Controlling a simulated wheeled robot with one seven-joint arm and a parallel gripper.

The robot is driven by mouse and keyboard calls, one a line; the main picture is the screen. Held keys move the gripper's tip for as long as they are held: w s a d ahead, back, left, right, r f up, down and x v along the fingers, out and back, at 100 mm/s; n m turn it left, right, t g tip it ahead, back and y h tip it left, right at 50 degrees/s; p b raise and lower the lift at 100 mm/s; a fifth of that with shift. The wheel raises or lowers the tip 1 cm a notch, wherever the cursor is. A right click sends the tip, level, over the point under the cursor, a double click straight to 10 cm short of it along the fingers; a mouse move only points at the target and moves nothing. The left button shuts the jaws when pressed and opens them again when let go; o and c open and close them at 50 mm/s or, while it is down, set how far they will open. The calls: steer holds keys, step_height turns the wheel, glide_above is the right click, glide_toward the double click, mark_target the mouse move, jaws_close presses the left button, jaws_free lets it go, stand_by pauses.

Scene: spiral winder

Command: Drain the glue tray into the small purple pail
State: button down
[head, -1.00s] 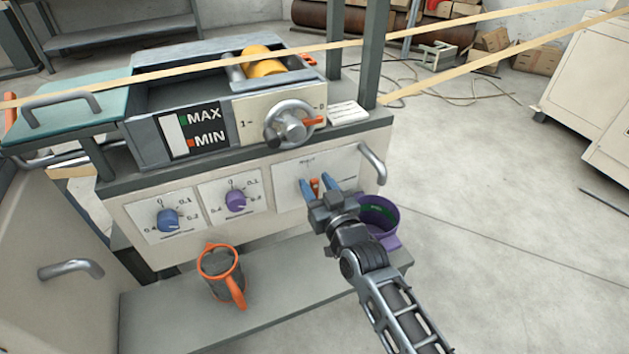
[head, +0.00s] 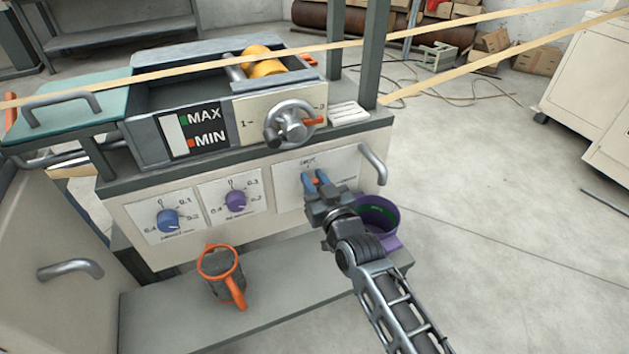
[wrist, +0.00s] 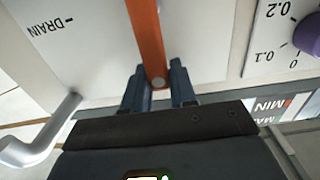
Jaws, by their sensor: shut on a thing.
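The glue tray (head: 190,92) is a grey open box on top of the machine, with a MAX/MIN gauge (head: 192,134) on its front. Below it, a pale panel (head: 290,190) carries an orange lever (wrist: 147,40); the wrist view shows DRAIN printed beside the lever. My gripper (head: 315,180) has its blue fingers closed on the lever's end, one on each side (wrist: 158,85). The purple pail (head: 388,212) stands at the right end of the lower shelf, below a bent grey pipe (head: 375,165). My gripper and arm hide part of the pail.
An orange-rimmed grey jug (head: 220,272) stands on the lower shelf (head: 170,315). Blue (head: 168,219) and purple (head: 236,201) knobs sit left of the lever. A handwheel (head: 290,124) is above it. Bare floor lies to the right.

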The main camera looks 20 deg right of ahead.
stand_by(0.5)
steer(key=d+m+b, duration=0.1)
steer(key=m+b, duration=0.1)
steer(key=d+f+m+b, duration=0.1)
steer(key=d+m+b, duration=0.1)
steer(key=m+b, duration=0.1)
steer(key=d+m+b, duration=0.1)
steer(key=m+b, duration=0.1)
steer(key=b, duration=0.1)
steer(key=shift+d+f, duration=0.15)
steer(key=shift+f, duration=0.2)
steer(key=m, duration=0.1)
steer(key=d+f+m+b, duration=0.1)
steer(key=m, duration=0.2)
steer(key=shift+d+f, duration=0.2)
steer(key=shift+d, duration=0.05)
steer(key=shift+d+f+m+b, duration=0.25)
steer(key=shift+f+m+b, duration=0.25)
steer(key=shift+m, duration=0.55)
steer(key=shift+d+f+m+b, duration=0.25)
steer(key=shift+f+m+b, duration=0.25)
steer(key=shift+m, duration=0.55)
steer(key=shift+f, duration=0.1)
steer(key=c, duration=1)
jaws_free()
